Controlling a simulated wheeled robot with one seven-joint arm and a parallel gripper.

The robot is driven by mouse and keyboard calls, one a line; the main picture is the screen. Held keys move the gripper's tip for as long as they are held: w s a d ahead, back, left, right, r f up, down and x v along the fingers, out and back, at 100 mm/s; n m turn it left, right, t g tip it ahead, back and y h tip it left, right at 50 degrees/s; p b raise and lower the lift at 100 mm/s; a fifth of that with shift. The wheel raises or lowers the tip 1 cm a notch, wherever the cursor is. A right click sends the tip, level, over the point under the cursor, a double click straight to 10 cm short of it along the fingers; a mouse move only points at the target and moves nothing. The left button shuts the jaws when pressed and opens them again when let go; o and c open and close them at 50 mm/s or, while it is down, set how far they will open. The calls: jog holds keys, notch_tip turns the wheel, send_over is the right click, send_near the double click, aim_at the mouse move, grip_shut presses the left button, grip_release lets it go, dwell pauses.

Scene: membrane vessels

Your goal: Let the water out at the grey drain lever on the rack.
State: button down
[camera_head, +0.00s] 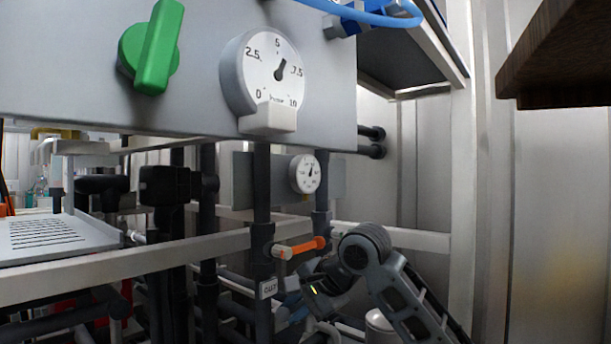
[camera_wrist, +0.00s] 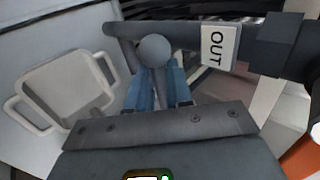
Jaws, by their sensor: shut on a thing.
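The grey drain lever (camera_wrist: 153,50) shows in the wrist view as a short stem with a round knob, on a dark pipe beside a white OUT label (camera_wrist: 219,46). My gripper (camera_wrist: 158,88) has its blue fingers on either side of the lever's stem, below the knob, and is shut on it. In the head view my gripper (camera_head: 294,300) is low at the rack, just right of the same OUT label (camera_head: 268,288). The lever itself is hard to make out there, among pipes and my gripper.
An orange-handled valve (camera_head: 305,246) sits just above my gripper; orange also shows at the wrist view's right edge (camera_wrist: 303,158). A white two-handled tub (camera_wrist: 68,92) is on the left in the wrist view. A panel with a green knob (camera_head: 150,50) and gauge (camera_head: 275,72) overhangs.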

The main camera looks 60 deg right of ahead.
aim_at(328, 323)
jog(key=shift+r, duration=0.1)
jog(key=s+d+n+g+y+p, duration=0.1)
jog(key=s+n+y+p, duration=0.1)
jog(key=n, duration=0.3)
jog(key=s+d+n+g+y+p, duration=0.1)
jog(key=n+g+y+p, duration=0.1)
jog(key=n+y+p, duration=0.1)
jog(key=s+d+n+g+y+p, duration=0.1)
jog(key=s+n+y+p, duration=0.1)
jog(key=n+y, duration=0.3)
jog(key=shift+s+r+n+p, duration=0.15)
jog(key=shift+s+n+p, duration=0.25)
jog(key=shift+n, duration=0.6)
jog(key=shift+g, duration=0.3)
jog(key=shift+s+f, duration=0.1)
jog(key=shift+f, duration=0.1)
dwell(0.4)
